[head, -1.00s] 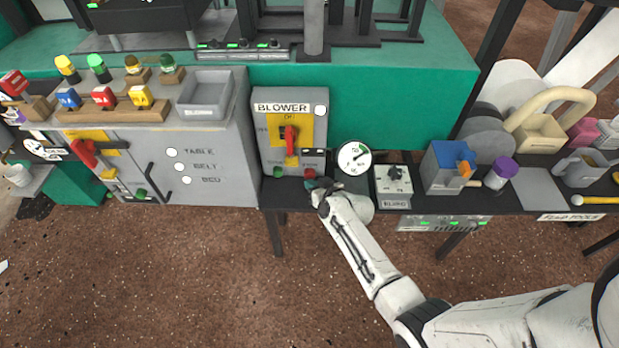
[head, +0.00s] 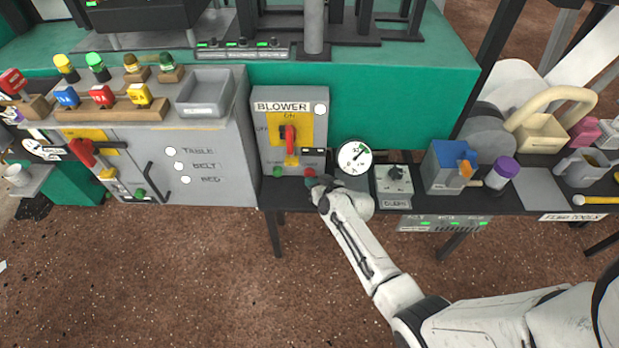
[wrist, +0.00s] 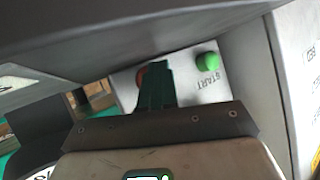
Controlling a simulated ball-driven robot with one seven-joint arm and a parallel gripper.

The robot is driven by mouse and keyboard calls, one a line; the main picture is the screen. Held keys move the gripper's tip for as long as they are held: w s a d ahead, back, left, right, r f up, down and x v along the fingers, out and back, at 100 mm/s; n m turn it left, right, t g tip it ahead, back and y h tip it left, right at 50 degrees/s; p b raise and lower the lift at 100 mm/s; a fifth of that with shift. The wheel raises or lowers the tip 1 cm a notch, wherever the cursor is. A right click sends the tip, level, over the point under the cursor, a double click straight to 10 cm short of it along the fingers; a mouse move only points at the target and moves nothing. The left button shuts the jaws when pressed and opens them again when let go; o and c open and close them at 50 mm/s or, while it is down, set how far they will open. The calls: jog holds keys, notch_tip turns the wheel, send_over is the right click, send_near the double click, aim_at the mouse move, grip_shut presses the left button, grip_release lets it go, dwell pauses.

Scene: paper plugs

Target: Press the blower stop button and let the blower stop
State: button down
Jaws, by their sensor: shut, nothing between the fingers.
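The grey blower panel (head: 264,150) stands at the table's back edge, with a red lever (head: 288,138) on a yellow plate. At its foot are a green button (head: 278,171) and the red stop button (head: 310,173). In the wrist view the green button (wrist: 208,62) is marked START. My gripper (head: 318,183) is shut and empty, its tip right by the red button. In the wrist view my dark fingers (wrist: 156,84) cover most of the red button (wrist: 140,75); I cannot tell whether they touch it or whether it is pressed in.
A round white gauge (head: 353,157) stands just right of my gripper, followed by a small knob box (head: 394,180) and a blue-and-grey box (head: 447,168). On the left is a large grey cabinet (head: 225,165) with labelled white lamps. The panel's round lamp (head: 321,109) looks white.

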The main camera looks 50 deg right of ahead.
aim_at(312, 208)
dwell(0.4)
jog(key=shift+s+a+p, duration=0.5)
jog(key=shift+s+a, duration=0.05)
jog(key=shift+a, duration=0.1)
jog(key=shift+s+a+r+p, duration=0.1)
jog(key=shift+s+a+p, duration=0.45)
jog(key=shift+a, duration=0.2)
jog(key=shift+s+a+r+p, duration=0.1)
jog(key=shift+s+a+p, duration=0.4)
jog(key=shift+a, duration=0.2)
jog(key=shift+s+a+f, duration=0.15)
jog(key=shift+s+a, duration=0.35)
jog(key=shift+a, duration=0.05)
